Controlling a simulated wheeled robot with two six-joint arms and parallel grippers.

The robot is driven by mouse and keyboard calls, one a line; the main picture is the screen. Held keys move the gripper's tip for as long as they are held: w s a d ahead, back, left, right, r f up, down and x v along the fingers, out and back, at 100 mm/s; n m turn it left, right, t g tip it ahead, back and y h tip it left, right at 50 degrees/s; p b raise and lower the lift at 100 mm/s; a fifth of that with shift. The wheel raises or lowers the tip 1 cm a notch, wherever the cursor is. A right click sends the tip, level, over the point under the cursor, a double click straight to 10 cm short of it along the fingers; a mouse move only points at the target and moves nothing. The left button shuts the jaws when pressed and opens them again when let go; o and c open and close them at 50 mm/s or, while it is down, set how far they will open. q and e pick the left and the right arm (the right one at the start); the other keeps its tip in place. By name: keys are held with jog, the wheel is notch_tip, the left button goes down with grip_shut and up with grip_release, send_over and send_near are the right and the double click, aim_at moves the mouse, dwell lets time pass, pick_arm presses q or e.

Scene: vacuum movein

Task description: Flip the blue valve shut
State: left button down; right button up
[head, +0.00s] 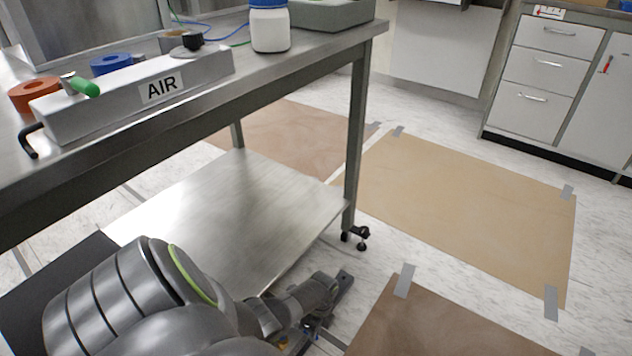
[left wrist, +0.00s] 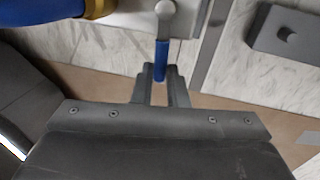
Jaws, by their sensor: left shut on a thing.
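The blue valve handle (left wrist: 160,58) shows in the left wrist view, a short blue sleeve on a silver lever whose round pivot sits on a pale plate (left wrist: 130,22). My left gripper (left wrist: 161,76) is shut on the handle's near end, with one finger on each side. In the head view my left arm reaches in from the lower left, its wrist low past the bench. The valve there is mostly hidden at the bottom edge. My right gripper is in neither view.
A steel bench (head: 310,50) with a lower shelf (head: 220,205) stands close to my arm. Brown sheets (head: 465,200) are taped to the open floor.

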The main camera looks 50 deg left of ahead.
pick_arm(q)
jog(key=shift+s+d+m, duration=0.1)
jog(key=shift+s+m, duration=0.1)
jog(key=shift+m, duration=0.2)
jog(key=c, duration=1.4)
grip_release()
jog(key=shift+c, duration=0.2)
